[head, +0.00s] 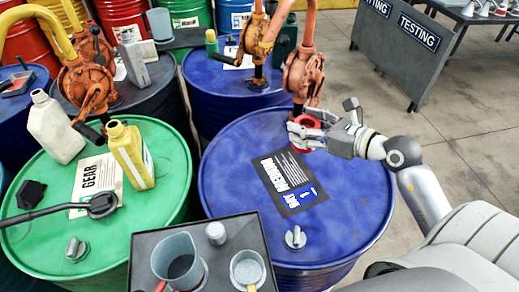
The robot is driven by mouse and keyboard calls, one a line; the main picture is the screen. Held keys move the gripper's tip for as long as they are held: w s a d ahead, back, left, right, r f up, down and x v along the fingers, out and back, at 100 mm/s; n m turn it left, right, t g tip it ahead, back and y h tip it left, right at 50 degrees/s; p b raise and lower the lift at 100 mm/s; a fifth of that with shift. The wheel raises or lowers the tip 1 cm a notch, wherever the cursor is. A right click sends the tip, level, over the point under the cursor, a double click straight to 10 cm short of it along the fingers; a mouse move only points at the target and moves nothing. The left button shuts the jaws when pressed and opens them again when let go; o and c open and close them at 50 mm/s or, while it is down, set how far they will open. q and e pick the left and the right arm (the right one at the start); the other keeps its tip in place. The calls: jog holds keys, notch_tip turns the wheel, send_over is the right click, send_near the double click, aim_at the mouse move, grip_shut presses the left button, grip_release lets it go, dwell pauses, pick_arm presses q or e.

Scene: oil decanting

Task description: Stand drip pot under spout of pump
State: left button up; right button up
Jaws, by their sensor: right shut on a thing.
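My right gripper (308,133) reaches in from the right over the front blue drum (235,185). It is shut on a small red round pot (303,121), which looks like the drip pot; the fingers hide part of it. The pot is near the back of the drum lid, just below the rusty orange pump (303,76). The pump's spout is hard to make out, and I cannot tell whether the pot touches the lid. My left gripper is not in view.
A black label (287,183) and a metal cap (295,238) are on the blue lid. A dark tray (140,250) in front holds a grey jug (178,262) and a cup (247,268). The green drum (160,205) at left carries a yellow bottle (131,156) and a white one (55,128).

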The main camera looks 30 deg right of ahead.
aim_at(302, 122)
jog(key=p+x, duration=0.1)
jog(key=x, duration=0.3)
jog(key=shift+d+r+p, duration=0.15)
jog(key=shift+d+p, duration=0.05)
jog(key=shift+p, duration=0.2)
jog(key=w+a+f, duration=0.1)
jog(key=w+f, duration=0.2)
jog(key=f, duration=0.1)
jog(key=w+a+f+p, duration=0.1)
jog(key=w+f, duration=0.2)
jog(key=w+a+f, duration=0.2)
jog(key=w+f, duration=0.1)
jog(key=f, duration=0.1)
jog(key=shift+f, duration=0.35)
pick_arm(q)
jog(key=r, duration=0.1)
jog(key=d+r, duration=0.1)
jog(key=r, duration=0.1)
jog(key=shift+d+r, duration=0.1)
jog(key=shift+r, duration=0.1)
pick_arm(e)
jog(key=shift+f, duration=0.15)
jog(key=o, duration=1.3)
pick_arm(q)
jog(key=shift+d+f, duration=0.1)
